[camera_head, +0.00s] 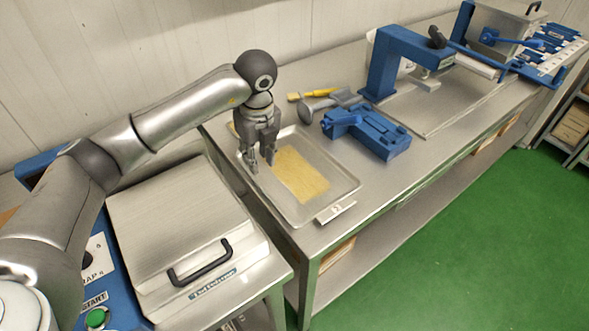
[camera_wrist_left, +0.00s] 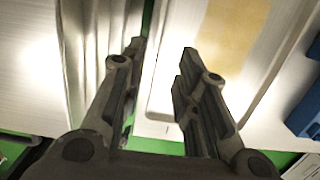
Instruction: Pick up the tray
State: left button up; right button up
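The tray (camera_head: 338,181) is a shallow metal tray with a flat yellowish sheet (camera_head: 300,174) in it, lying on the near left end of the steel table. A small white label (camera_head: 335,211) is at its front edge. My left gripper (camera_head: 261,163) points down at the tray's left side. In the left wrist view its two fingers (camera_wrist_left: 160,62) are apart with a clear gap between them. The tray (camera_wrist_left: 181,28) also shows there, its edge by the gap. I cannot tell whether the fingers touch it. My right gripper is not in view.
A blue tool (camera_head: 368,130), a grey scoop (camera_head: 325,104) and a yellow-handled brush (camera_head: 315,93) lie behind the tray. A blue press (camera_head: 400,62) stands further right. A lidded metal machine (camera_head: 180,235) stands at left, beside a narrow gap. Green floor (camera_head: 480,240) is clear.

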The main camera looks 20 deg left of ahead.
pick_arm(q)
send_over(261, 185)
notch_tip(261, 185, down, 5)
jog(key=shift+s+d+r+p, duration=0.1)
jog(key=shift+r+p, duration=0.1)
jog(key=shift+p, duration=0.25)
notch_tip(261, 185, down, 5)
jog(key=shift+r+p, duration=0.15)
jog(key=shift+p, duration=1)
jog(key=shift+f, duration=0.4)
jog(key=shift+c, duration=0.4)
grip_shut()
jog(key=shift+r, duration=0.15)
